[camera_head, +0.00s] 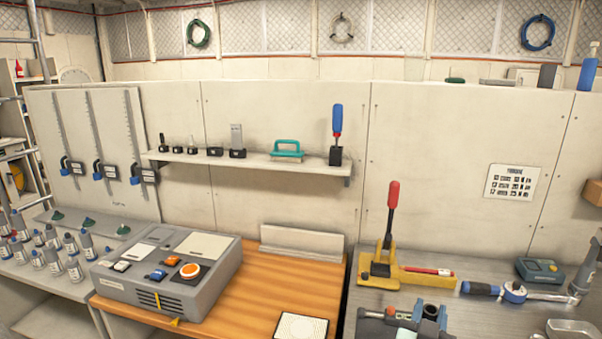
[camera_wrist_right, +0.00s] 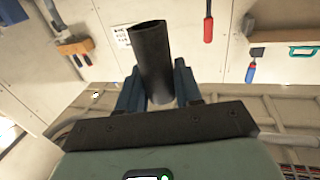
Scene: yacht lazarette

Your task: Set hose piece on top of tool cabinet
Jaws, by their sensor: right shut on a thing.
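The hose piece is a short black tube (camera_wrist_right: 152,60), held between the two dark blue fingers of my right gripper (camera_wrist_right: 160,88) in the right wrist view. Its open end points away from the gripper body. In the head view my right gripper (camera_head: 430,314) shows at the bottom edge, right of centre, in front of the grey metal worktop (camera_head: 490,318). The hose piece is small and dark there, partly hidden by the fingers. I cannot tell which surface is the tool cabinet. My left gripper is not in view.
A yellow tool with a red-handled lever (camera_head: 391,215) stands on the worktop behind my gripper. A blue-handled ratchet (camera_head: 514,292) and a dark case (camera_head: 540,270) lie to the right. A grey control box (camera_head: 170,272) sits on the wooden bench (camera_head: 262,300) at left.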

